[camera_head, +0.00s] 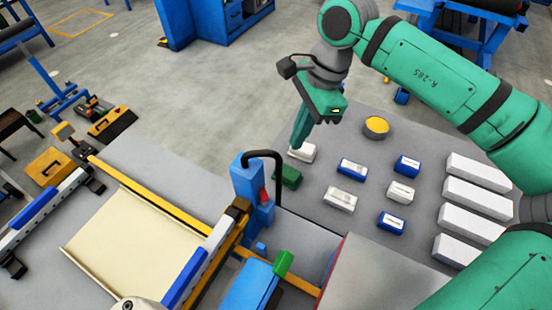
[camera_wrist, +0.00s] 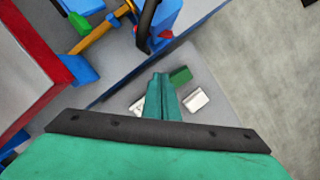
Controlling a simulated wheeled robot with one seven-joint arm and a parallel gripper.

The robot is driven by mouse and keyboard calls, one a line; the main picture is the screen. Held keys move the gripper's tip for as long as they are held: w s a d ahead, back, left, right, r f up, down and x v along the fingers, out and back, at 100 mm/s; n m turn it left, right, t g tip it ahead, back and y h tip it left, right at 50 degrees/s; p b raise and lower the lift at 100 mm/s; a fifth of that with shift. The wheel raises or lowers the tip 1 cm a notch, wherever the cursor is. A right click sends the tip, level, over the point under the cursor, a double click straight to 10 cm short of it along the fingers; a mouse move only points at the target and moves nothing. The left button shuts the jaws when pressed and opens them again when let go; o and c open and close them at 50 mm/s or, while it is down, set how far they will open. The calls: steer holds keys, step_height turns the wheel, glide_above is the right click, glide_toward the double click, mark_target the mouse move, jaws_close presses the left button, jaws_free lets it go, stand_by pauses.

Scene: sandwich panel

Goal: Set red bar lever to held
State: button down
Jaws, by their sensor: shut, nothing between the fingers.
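A small red part (camera_head: 263,196) shows on the side of a blue upright block (camera_head: 243,178), beside a black curved tube (camera_head: 279,170). The red part also shows in the wrist view (camera_wrist: 166,34). I cannot tell for certain that it is the red bar lever, nor which position it is in. My gripper (camera_head: 297,146) is shut and empty, pointing down above the grey panel near a white block and a green block. In the wrist view its closed fingertips (camera_wrist: 161,75) are apart from the red part, which lies above them in the picture.
On the grey panel (camera_head: 330,215) sit a green block (camera_head: 287,177), a white block (camera_head: 303,152), several blue and white switch blocks, a yellow round button (camera_head: 376,126) and several long white blocks (camera_head: 478,172). A cream tray (camera_head: 135,250) and yellow rail (camera_head: 140,187) lie left.

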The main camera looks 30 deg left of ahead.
mark_target(261, 189)
steer(key=s+a+f, duration=0.4)
steer(key=s+f, duration=0.1)
steer(key=f, duration=0.4)
steer(key=shift+s+f, duration=0.15)
steer(key=shift+f, duration=0.2)
